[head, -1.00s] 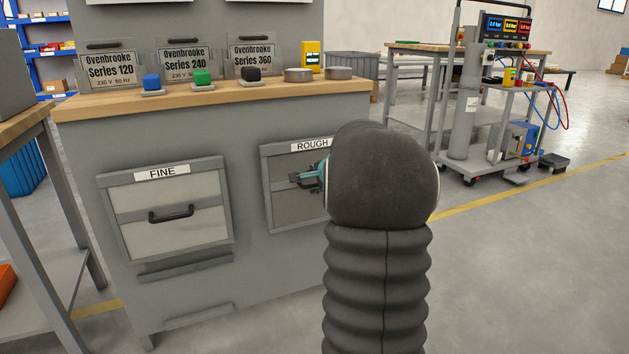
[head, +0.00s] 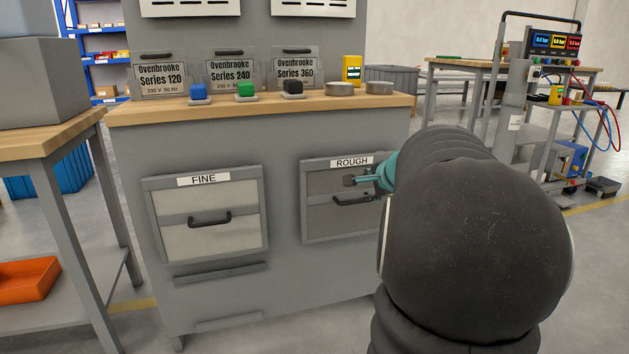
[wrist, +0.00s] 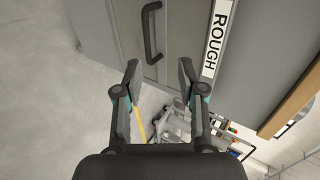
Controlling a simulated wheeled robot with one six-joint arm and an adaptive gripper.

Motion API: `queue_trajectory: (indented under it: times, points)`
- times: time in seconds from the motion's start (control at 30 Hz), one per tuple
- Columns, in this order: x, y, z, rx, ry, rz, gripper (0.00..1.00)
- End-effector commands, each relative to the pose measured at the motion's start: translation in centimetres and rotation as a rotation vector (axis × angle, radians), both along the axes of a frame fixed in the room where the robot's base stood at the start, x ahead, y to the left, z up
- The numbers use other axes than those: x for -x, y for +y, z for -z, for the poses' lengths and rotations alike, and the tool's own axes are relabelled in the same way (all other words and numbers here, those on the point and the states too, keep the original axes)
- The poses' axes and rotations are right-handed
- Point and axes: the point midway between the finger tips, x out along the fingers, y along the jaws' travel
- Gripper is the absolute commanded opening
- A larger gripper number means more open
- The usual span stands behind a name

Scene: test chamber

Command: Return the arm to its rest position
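My gripper (head: 367,181) is in front of the ROUGH drawer (head: 322,219) in the head view, mostly seen past my dark arm. In the wrist view my gripper (wrist: 159,82) has its two fingers spread apart with nothing between them. The ROUGH drawer's black handle (wrist: 152,32) lies beyond the fingertips there, apart from them. My arm is stretched out toward the cabinet front and covers the right end of the cabinet in the head view.
The grey cabinet (head: 240,300) has a FINE drawer (head: 235,240), shut, left of the ROUGH one. Blue, green and black blocks stand on its wooden top (head: 130,113). A side table (head: 60,140) is at left. A gauge cart (head: 513,125) stands at right.

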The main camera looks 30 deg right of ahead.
Motion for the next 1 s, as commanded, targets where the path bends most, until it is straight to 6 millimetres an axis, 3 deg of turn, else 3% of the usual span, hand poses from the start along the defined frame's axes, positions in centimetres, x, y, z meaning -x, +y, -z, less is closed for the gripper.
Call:
queue_trajectory:
  times: [0.27,0.47,0.57,0.7,1.0]
  points:
    - [0.1,0.3,0.1,0.02,0.012,-0.029,0.4]
    - [2.8,2.7,5.0,0.105,0.194,-0.204,0.4]
    - [5.2,5.7,6.6,0.17,0.302,-0.332,0.4]
    - [8.4,11.4,7.1,0.277,0.43,-0.539,0.4]
    - [16.9,23.5,5.6,0.581,0.635,-1.004,0.4]
